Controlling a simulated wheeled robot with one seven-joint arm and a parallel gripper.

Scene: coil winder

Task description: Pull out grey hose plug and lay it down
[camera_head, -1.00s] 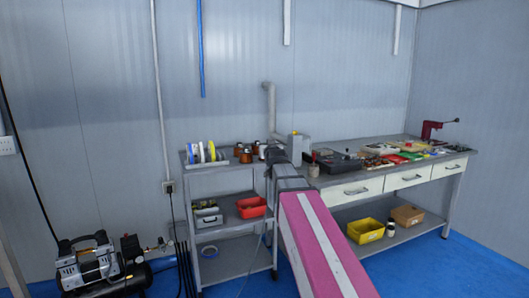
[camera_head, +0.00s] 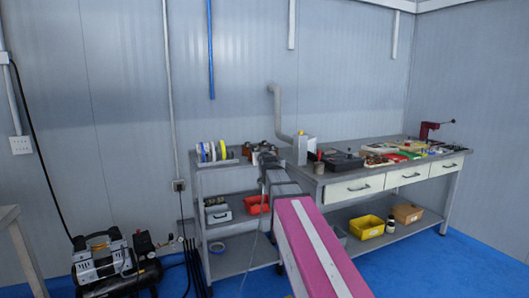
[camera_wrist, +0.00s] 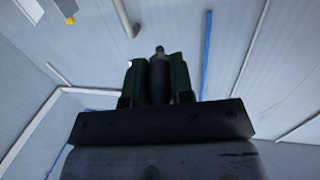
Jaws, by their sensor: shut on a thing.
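The grey hose plug (camera_wrist: 158,85) is a dark, narrow body with a tapered tip, standing between the two green-sided fingers of my gripper (camera_wrist: 158,68) in the wrist view. My gripper is shut on it, and the tip sticks out past the fingers. In the head view my gripper (camera_head: 262,152) is small and dark above the shelf cart, and the plug cannot be made out there. A thin pale line, perhaps a hose (camera_head: 257,232), hangs below my gripper toward the floor.
An air compressor (camera_head: 115,262) stands on the floor at lower left. The shelf cart (camera_head: 235,182) carries spools and a red bin (camera_head: 257,204). The workbench (camera_head: 332,178) to the right holds tools and parts. Blue floor (camera_head: 440,262) is clear at lower right.

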